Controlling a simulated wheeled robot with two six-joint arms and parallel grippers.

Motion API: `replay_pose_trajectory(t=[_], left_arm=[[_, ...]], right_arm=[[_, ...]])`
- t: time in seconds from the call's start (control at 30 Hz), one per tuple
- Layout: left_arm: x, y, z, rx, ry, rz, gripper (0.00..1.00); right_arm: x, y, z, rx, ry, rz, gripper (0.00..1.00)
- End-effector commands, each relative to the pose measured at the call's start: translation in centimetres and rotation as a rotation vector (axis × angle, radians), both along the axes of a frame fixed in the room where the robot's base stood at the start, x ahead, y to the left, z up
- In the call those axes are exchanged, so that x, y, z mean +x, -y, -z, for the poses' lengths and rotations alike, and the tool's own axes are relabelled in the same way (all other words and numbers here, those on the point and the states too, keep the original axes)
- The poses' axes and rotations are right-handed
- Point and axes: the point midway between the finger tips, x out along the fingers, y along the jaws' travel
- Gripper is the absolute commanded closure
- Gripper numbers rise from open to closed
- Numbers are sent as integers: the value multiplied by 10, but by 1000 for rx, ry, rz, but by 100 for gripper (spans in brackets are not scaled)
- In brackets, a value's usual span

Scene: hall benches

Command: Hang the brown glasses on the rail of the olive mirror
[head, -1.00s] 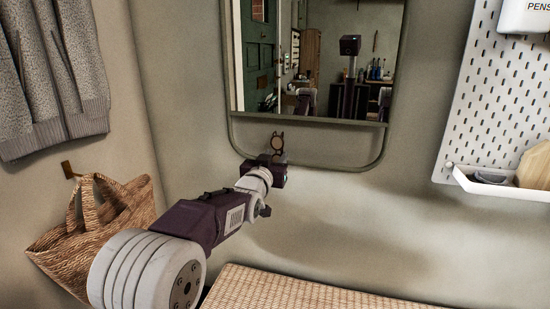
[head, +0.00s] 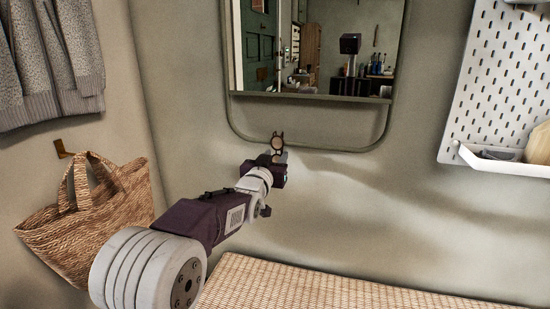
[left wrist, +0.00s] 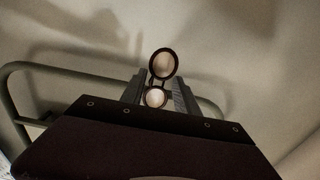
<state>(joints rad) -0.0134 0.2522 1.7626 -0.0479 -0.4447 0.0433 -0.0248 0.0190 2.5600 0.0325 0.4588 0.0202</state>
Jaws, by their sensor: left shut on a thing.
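The olive mirror (head: 231,60) hangs on the wall, with a straight bar (head: 310,97) under its glass. A rounded olive loop (head: 330,151) hangs below that bar. My left gripper (head: 277,157) is shut on the brown glasses (head: 277,141), which stand on end with one lens above the other. In the head view the glasses overlap the loop's lower left part; I cannot tell whether they touch it. In the left wrist view the glasses (left wrist: 163,65) rise from between the fingers (left wrist: 158,92), with olive tubing (left wrist: 60,68) behind. My right gripper is not in view.
A woven bag (head: 90,215) hangs from a hook at left, below grey knitwear (head: 50,60). A white pegboard (head: 500,90) with a tray (head: 505,165) is at right. A woven bench top (head: 330,288) lies below. The wall right of the gripper is clear.

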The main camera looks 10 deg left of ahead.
Motion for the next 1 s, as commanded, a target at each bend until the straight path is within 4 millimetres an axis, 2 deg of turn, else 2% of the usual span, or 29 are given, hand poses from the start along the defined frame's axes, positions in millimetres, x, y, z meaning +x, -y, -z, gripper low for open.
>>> replay_pose_trajectory(t=[0.1, 0.33, 0.37, 0.43, 0.47, 0.8, 0.87, 1.0], left_arm=[[0, 0, 10, 0, 0, 0, 100], [0, 0, 9, 0, 0, 0, 100], [0, 0, 9, 0, 0, 0, 60], [0, 0, 9, 0, 0, 0, 41], [0, 0, 9, 0, 0, 0, 38], [-3, 0, 9, 0, 0, 0, 38], [-10, 0, 8, 0, 0, 0, 38], [-38, -1, 6, 0, 1, 0, 38]], right_arm=[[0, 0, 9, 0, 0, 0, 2], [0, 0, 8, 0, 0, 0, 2], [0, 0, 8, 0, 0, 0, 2], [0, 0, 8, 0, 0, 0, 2], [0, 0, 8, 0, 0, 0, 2], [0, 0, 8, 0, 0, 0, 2], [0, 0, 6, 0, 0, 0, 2], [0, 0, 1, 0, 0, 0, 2]])
